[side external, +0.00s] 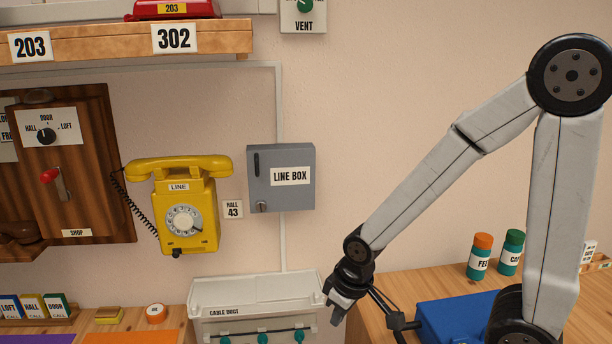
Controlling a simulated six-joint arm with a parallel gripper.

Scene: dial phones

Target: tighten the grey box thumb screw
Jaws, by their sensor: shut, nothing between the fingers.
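The grey box (282,190) labelled LINE BOX hangs on the wall right of the yellow phone. Its door looks shut, with a dark handle at the upper left. A small metal thumb screw (261,206) sits at its lower left corner; how tight it is cannot be told. My gripper (338,313) is shut and empty, pointing down in front of the right end of the cable duct. It is below and to the right of the grey box, well apart from it.
The white cable duct (255,300) is below. Two teal bottles, one being this orange-capped one (479,257), stand on the right bench. The wall right of the box is clear.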

